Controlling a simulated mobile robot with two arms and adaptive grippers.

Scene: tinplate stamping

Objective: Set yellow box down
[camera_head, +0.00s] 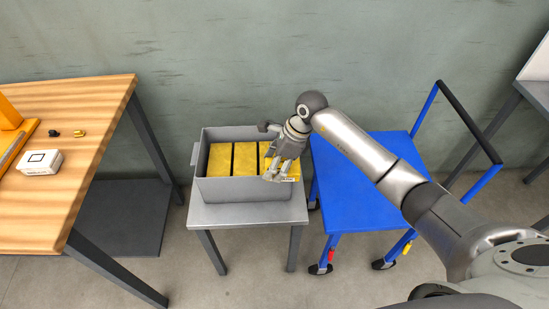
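Three yellow boxes show side by side in a grey crate (243,188): a left one (219,160), a middle one (244,160) and a right one (294,168). My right gripper (278,177) points down at the right end of the crate, over the right yellow box. It hides part of that box. I cannot tell whether its fingers grip the box or only stand at it, nor whether the box rests on the crate floor. My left gripper is not in view.
The crate stands on a small grey table (208,215). A blue cart (350,200) with a black handle stands close to its right. At left is a wooden table (85,110) with a white box (40,162), small parts and an orange fixture (10,120). A wall is behind.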

